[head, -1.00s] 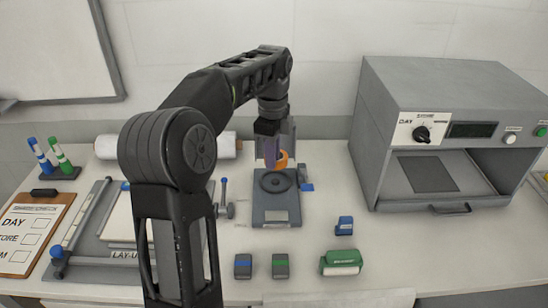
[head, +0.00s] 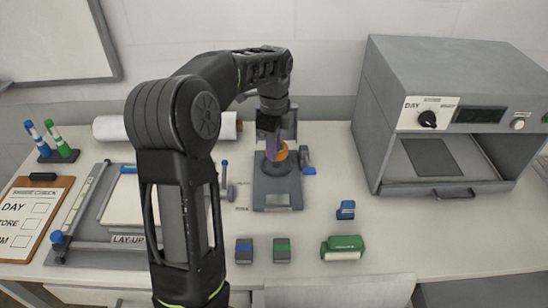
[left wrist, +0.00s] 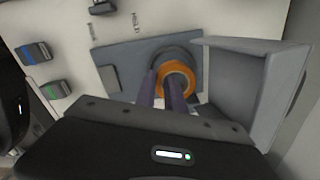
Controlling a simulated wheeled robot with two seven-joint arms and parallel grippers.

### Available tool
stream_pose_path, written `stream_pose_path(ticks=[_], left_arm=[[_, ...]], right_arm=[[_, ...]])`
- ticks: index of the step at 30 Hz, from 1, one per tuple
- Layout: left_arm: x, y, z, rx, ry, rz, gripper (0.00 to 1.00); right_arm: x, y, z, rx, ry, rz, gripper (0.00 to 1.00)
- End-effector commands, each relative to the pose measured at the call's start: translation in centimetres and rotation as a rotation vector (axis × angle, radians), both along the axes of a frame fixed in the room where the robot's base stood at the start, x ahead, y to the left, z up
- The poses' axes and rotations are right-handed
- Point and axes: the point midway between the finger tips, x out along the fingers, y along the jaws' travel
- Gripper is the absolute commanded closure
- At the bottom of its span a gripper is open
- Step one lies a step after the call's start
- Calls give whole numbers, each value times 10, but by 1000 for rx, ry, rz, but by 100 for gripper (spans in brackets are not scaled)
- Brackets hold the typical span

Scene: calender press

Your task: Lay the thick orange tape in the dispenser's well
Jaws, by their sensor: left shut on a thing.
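The orange tape (head: 279,152) is a thick ring, tilted, in the fingers of my left gripper (head: 273,150). In the head view it is right over the round dark well (head: 277,168) of the grey dispenser (head: 277,200). In the left wrist view the orange tape (left wrist: 176,76) shows between the fingertips of my left gripper (left wrist: 163,88), in front of the well. Whether the tape touches the well cannot be told. The fingers hide part of the tape and the well. My right gripper is in neither view.
A grey oven-like box (head: 450,115) stands at the right. A blue block (head: 346,210), a green block (head: 343,248) and two small grey blocks lie in front. A lay-up board (head: 125,215) and clipboard (head: 35,215) are at the left. A white roll (head: 112,128) lies behind.

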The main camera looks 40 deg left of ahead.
Motion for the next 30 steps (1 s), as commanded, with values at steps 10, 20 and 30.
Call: stream_pose_path(ticks=[10,20,30], left_arm=[[0,0,-4,0,0,0,100],[0,0,-40,0,0,0,100],[0,0,-44,0,-1,0,100]], right_arm=[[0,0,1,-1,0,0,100],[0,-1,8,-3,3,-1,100],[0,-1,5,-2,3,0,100]])
